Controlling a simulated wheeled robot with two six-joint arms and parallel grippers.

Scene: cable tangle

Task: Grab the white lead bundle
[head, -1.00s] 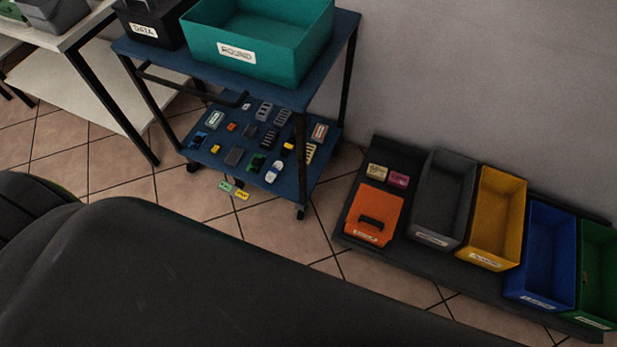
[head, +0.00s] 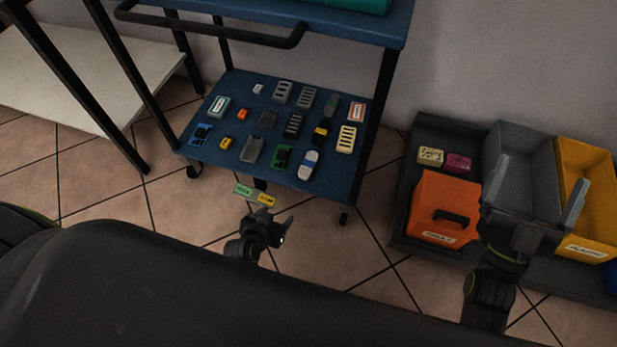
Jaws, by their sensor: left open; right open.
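I cannot make out a white lead bundle for certain in the head view. A small white and blue item (head: 308,165) lies at the front of the cart's lower shelf (head: 225,168), and a tiny whitish item (head: 258,89) lies near the shelf's back. My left gripper (head: 269,216) is open and empty, low in front of the shelf's front edge. My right gripper (head: 541,182) is open and empty, seen in front of the grey bin on the right.
The blue cart has dark legs and a handle bar (head: 210,28); a teal bin (head: 345,5) is on top. Several small coloured blocks cover the lower shelf. An orange case (head: 445,192), grey bin (head: 520,150) and yellow bin (head: 590,205) stand on a dark low platform (head: 410,205). A white shelf (head: 75,75) is at left.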

